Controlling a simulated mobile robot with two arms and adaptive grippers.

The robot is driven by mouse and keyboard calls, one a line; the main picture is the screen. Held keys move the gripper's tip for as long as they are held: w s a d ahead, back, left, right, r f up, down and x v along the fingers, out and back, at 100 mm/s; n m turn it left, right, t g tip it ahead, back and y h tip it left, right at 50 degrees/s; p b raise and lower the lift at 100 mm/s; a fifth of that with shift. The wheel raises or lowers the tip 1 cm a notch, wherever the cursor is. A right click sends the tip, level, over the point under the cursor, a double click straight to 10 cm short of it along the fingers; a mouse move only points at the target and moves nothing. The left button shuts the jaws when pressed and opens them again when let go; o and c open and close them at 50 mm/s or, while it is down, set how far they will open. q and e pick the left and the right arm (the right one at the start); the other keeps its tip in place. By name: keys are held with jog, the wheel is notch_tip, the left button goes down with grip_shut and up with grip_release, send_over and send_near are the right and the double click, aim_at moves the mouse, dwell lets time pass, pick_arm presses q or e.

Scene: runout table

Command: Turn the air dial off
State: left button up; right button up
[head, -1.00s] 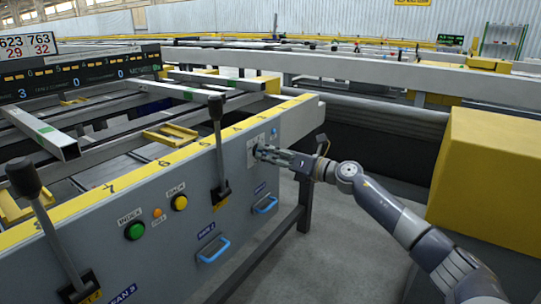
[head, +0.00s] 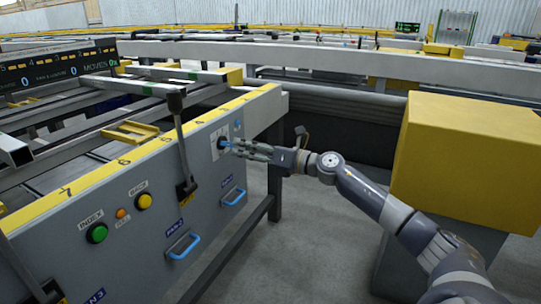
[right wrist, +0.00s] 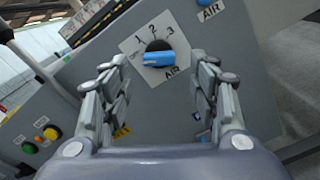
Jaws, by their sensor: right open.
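In the head view the dial (head: 221,143) is small and partly behind the fingertips. My right gripper (right wrist: 160,75) is open, its fingers on either side of the dial and apart from the handle. In the head view the right gripper (head: 232,147) reaches the panel from the right. My left gripper is out of view.
The grey panel (head: 150,215) carries a black-knobbed lever (head: 180,140), green (head: 96,233) and yellow (head: 143,201) buttons and blue drawer handles (head: 184,247). A blue button (head: 237,124) sits near the dial. A yellow box (head: 465,160) stands right of my arm.

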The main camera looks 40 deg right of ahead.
jog(key=v, duration=0.7)
jog(key=shift+s, duration=0.35)
jog(key=shift+d, duration=0.15)
dwell(0.4)
